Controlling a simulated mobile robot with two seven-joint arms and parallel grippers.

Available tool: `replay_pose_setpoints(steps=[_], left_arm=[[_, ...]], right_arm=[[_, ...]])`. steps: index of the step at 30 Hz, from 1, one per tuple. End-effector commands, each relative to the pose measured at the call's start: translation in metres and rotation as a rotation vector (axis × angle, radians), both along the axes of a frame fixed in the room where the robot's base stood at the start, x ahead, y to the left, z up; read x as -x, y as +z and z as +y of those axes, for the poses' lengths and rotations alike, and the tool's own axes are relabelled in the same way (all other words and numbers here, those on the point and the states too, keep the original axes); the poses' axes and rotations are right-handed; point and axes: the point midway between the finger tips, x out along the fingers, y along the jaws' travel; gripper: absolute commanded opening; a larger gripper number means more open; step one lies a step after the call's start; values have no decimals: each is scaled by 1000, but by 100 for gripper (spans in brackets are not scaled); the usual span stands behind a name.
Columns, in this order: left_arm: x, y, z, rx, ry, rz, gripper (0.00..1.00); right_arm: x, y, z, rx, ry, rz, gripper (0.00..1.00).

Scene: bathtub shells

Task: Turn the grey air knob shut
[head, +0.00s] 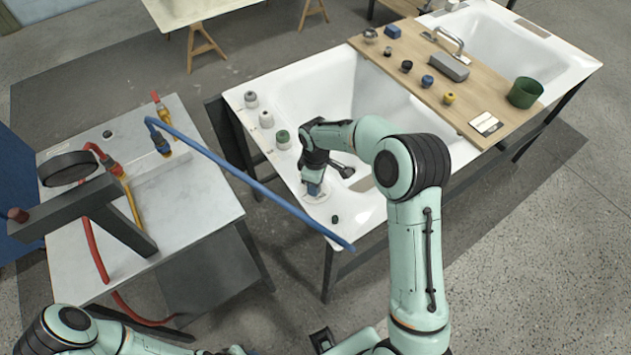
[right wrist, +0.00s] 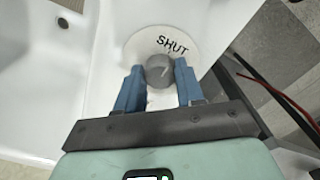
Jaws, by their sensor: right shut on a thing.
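The grey air knob (right wrist: 158,68) stands on a round white plate (right wrist: 137,45) marked SHUT, with a short mark line near the word. My right gripper (right wrist: 158,88) has its two blue fingers on either side of the knob and is shut on it. In the head view my right gripper (head: 314,188) points down at the near left corner of the white tub deck (head: 365,222), and it hides the knob there. A little of the plate (head: 318,198) shows around it.
A blue hose (head: 250,182) crosses toward the tub's near corner. A wooden board (head: 470,75) with small parts spans the tub.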

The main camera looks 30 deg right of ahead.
Motion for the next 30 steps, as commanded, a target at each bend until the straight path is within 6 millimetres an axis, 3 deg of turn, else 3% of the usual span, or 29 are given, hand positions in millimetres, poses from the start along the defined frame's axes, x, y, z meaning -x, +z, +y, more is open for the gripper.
replay_pose_setpoints(steps=[18, 19, 21, 30], left_arm=[[-1, 1, 0, 0, 0, -1, 43], [-1, 1, 0, 0, 0, -1, 43], [-1, 1, 0, 0, 0, -1, 43], [-1, 1, 0, 0, 0, -1, 43]], right_arm=[[0, 0, 0, 0, 41, 0, 7], [0, 0, 0, 0, 41, 0, 44], [0, 0, 0, 0, 41, 0, 63], [0, 1, 0, 0, 39, 0, 63]])
